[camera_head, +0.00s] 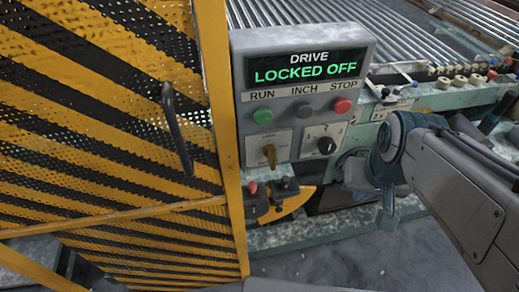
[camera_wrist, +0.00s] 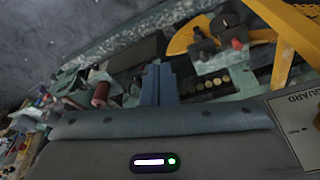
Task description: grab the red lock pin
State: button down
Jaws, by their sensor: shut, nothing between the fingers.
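A small red-topped pin (camera_head: 253,188) sits on a dark bracket beside the yellow curved plate, below the control box in the head view. In the wrist view a red tip (camera_wrist: 237,44) shows by the yellow plate, up and right of my fingers. My gripper (camera_wrist: 160,70) is shut and empty, its blue-grey fingers side by side. It is apart from the pin. In the head view my arm's end is to the right of the pin; the fingertips are hard to make out there.
The control box (camera_head: 302,100) reads "LOCKED OFF" and carries buttons and knobs. A yellow-black striped mesh guard (camera_head: 110,110) with a handle (camera_head: 178,130) stands on the left. Rollers (camera_head: 330,25) lie behind. The grey floor (camera_head: 330,265) in front is clear.

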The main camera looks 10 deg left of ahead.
aim_at(252, 186)
jog(key=z, duration=2.15)
jog(key=i, duration=1.75)
jog(key=u, duration=3.4)
jog(key=i, duration=0.5)
jog(key=z, duration=0.05)
